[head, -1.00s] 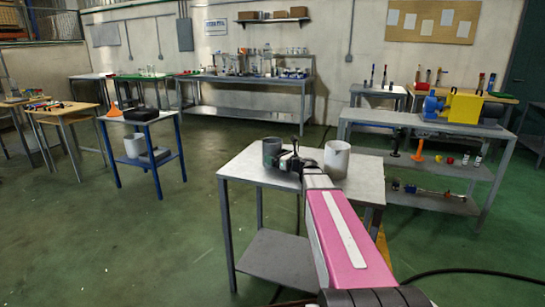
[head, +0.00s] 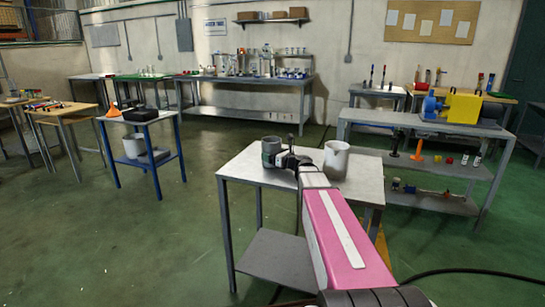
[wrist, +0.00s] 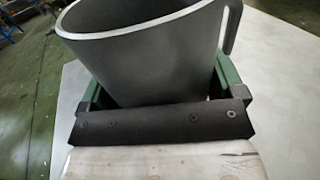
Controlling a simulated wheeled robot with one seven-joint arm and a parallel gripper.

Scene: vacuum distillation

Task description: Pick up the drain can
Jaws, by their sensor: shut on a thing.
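The drain can (head: 271,146) is a grey, open-topped can at the left back of a small metal table. It fills the middle of the wrist view (wrist: 150,60), with its wide rim towards the top and a handle at the right. My gripper (head: 280,158) is shut on the can, with green fingers along both sides of it in the wrist view (wrist: 158,92). The can looks about upright. I cannot tell whether its base touches the tabletop.
A pale grey jug (head: 336,160) stands to the right on the same small table (head: 353,184). Behind at right is a shelf bench (head: 400,120) with a yellow and blue machine (head: 463,107). A blue-legged table (head: 140,119) stands to the left, with open green floor between.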

